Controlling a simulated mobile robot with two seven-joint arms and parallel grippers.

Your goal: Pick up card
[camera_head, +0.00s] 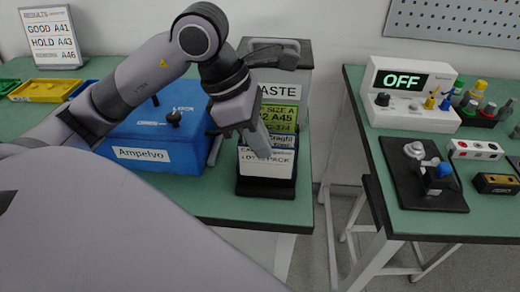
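Several cards stand in a black card holder (262,188) at the front right of the left table. A white card (268,163) with black print is at the front, and a yellow-green card (280,118) stands behind it. My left gripper (258,148) reaches down over the holder, with its fingertips at the top of the white card. The fingers overlap in this view, so I cannot tell whether they grip a card. My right gripper is not in view.
A blue box (155,135) labelled Ampelvo stands left of the holder. A grey bin (290,60) marked WASTE is behind it. Yellow trays (45,91) lie far left. A gap separates the right table, which bears a white OFF display unit (410,95) and a black fixture (422,185).

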